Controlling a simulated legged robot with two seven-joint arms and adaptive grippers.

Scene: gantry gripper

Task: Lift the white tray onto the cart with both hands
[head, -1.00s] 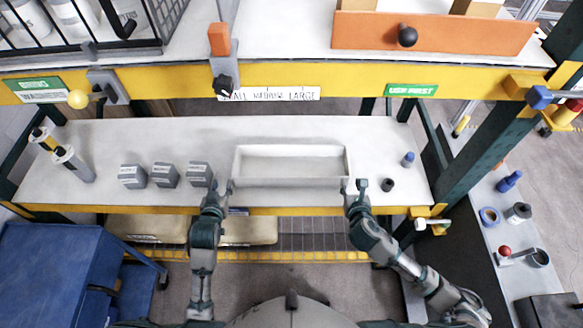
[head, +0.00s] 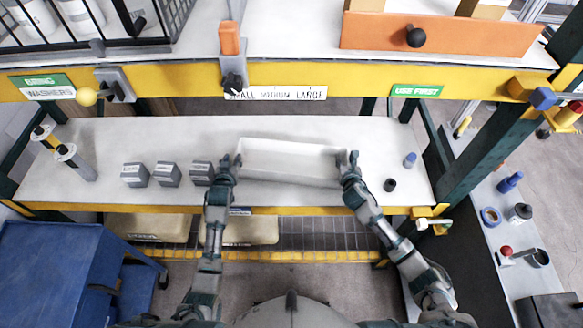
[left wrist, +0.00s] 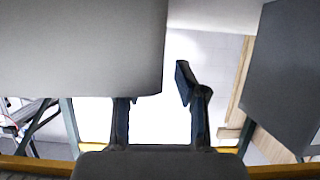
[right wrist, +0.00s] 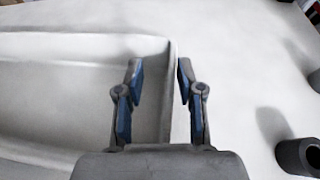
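The white tray (head: 290,180) is an empty, shallow rectangular box at the middle of the bench; its far edge slants slightly down to the right. My left gripper (head: 231,160) is at the tray's left end. My right gripper (head: 347,160) is at the right end. In the right wrist view, its open fingers (right wrist: 160,82) straddle the tray's end wall (right wrist: 168,100), with gaps showing.
Several grey blocks (head: 168,174) stand left of the tray, the nearest close to my left gripper. A yellow-fronted shelf (head: 290,76) spans behind and above.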

